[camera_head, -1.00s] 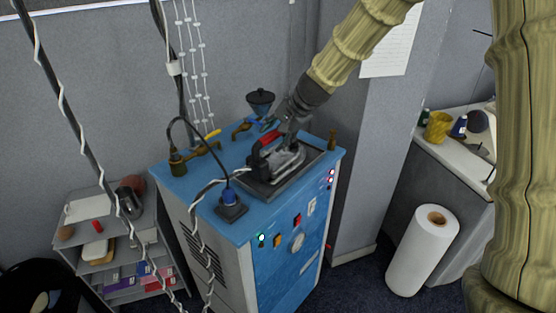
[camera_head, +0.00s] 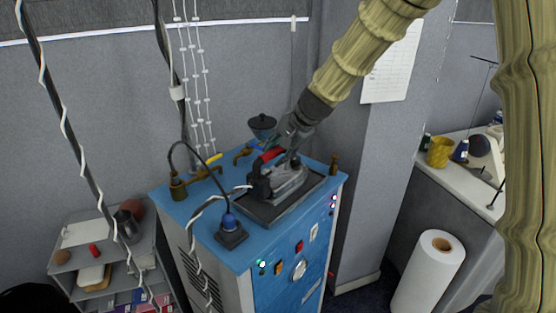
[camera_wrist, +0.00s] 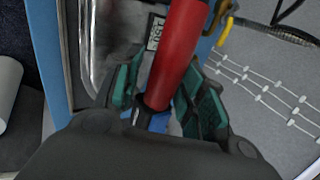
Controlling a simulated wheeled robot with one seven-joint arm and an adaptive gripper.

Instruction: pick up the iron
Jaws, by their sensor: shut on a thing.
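The iron (camera_head: 282,182) is grey metal with a red handle, and sits on or just above a dark tray (camera_head: 254,214) on top of a blue machine (camera_head: 185,201). I cannot tell whether its sole touches the tray. In the wrist view its red handle (camera_wrist: 180,50) runs between the two green-padded fingers. My gripper (camera_head: 284,150) comes down from above and is shut on the handle; in the wrist view it (camera_wrist: 163,98) shows with a finger on each side of the handle. The gripper partly hides the handle in the head view.
A white roll (camera_head: 428,270) stands on the floor at right, and shelves (camera_head: 97,280) stand at left.

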